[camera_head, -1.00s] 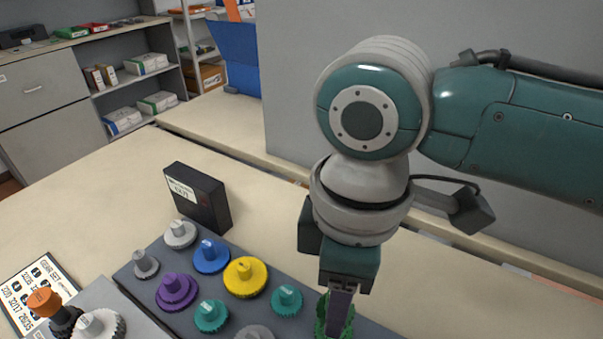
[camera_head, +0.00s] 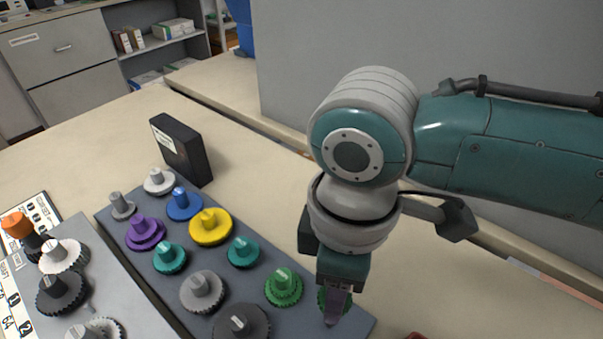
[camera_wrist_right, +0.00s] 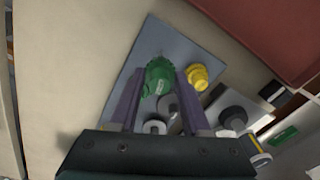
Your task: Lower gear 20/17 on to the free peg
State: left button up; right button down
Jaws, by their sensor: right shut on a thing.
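My right gripper (camera_head: 333,318) is low at the right end of the dark gear tray (camera_head: 361,326). Its fingers are shut on a green gear (camera_head: 322,297), largely hidden behind them in the head view. In the right wrist view a green gear (camera_wrist_right: 158,76) shows between the fingertips. I cannot read its number or tell whether it touches the tray. Another green gear (camera_head: 283,288) sits just left of the gripper. The grey plate (camera_head: 125,290) at the left carries white and dark gears; I cannot make out a bare peg for certain. My left gripper is not in view.
The tray also holds purple, blue, yellow (camera_head: 210,227), teal, grey and black gears. A black box (camera_head: 182,150) stands behind it. An orange-topped knob (camera_head: 17,225) and a printed card (camera_head: 30,212) are at the left.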

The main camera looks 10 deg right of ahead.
jog(key=shift+f+b, duration=0.45)
jog(key=shift+f, duration=0.4)
jog(key=shift+r+p, duration=0.3)
jog(key=shift+r, duration=0.05)
pick_arm(q)
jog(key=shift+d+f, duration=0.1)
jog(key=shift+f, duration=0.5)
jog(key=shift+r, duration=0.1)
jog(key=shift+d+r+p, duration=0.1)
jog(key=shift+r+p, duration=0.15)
jog(key=shift+p, duration=0.1)
pick_arm(e)
jog(key=shift+p, duration=0.3)
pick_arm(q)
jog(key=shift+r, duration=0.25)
